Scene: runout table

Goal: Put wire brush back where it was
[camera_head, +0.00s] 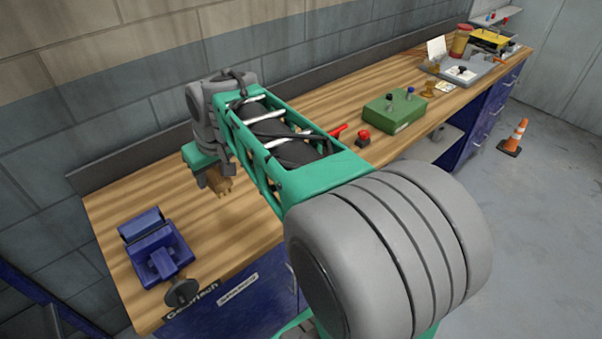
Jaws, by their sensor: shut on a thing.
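My gripper (213,178) is low over the left part of the wooden bench, close to its back edge. It points down and is shut on a small brown thing (222,187), which I take to be the wire brush. Only its lower part shows below the fingers; my arm and the gripper hide the rest. Its underside is at or just above the bench top (215,230); I cannot tell whether it touches.
A blue vise (160,247) stands at the bench's left end. A green box with knobs (395,111), a red button (363,138) and a grey tray (466,73) lie to the right. An orange cone (516,136) stands on the floor. Bare wood lies between vise and gripper.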

